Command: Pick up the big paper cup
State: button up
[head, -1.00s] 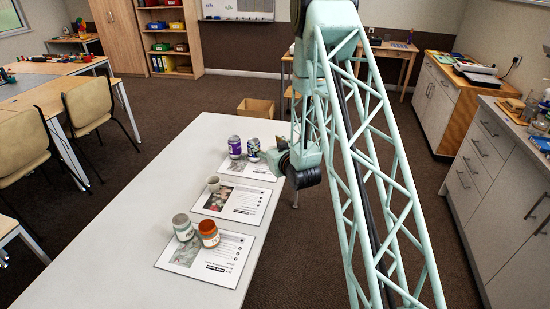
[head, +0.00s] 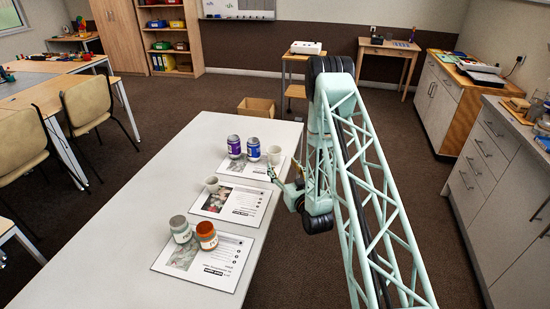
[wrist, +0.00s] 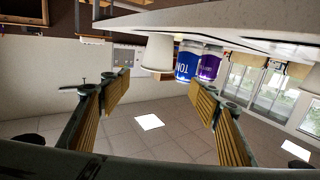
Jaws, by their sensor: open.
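The big paper cup (head: 274,155) is plain white and stands on the far sheet on the table, just right of two cans. In the wrist view, which is upside down, the cup (wrist: 157,53) shows beyond the fingertips, roughly between them. My gripper (head: 284,172) is at the table's right edge, near the cup and on its near side. In the wrist view my gripper (wrist: 162,86) has its fingers wide apart with nothing between them.
A purple can (head: 234,147) and a blue can (head: 253,149) stand close to the cup's left. A green-grey jar (head: 180,229) and an orange jar (head: 207,236) stand on the near sheet. The left part of the table (head: 130,205) is clear.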

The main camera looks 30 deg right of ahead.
aim_at(276, 155)
jog(key=shift+s+d+f, duration=0.2)
jog(key=shift+s+f, duration=0.1)
jog(key=shift+f, duration=0.1)
jog(key=shift+w, duration=0.1)
jog(key=shift+w+d+b, duration=0.15)
jog(key=shift+w+d, duration=0.05)
jog(key=shift+w, duration=1.2)
jog(key=shift+w+d+b, duration=0.15)
jog(key=shift+w+b, duration=0.05)
jog(key=shift+w, duration=1.2)
jog(key=shift+w+d+b, duration=0.15)
jog(key=shift+w+d, duration=0.05)
jog(key=shift+w, duration=1.2)
jog(key=shift+w, duration=0.1)
jog(key=shift+w+d+b, duration=0.2)
jog(key=shift+w+b, duration=0.1)
jog(key=shift+w, duration=0.95)
jog(key=shift+w+d+b, duration=0.15)
jog(key=shift+w+b, duration=0.15)
jog(key=shift+w, duration=0.9)
jog(key=c, duration=0.7)
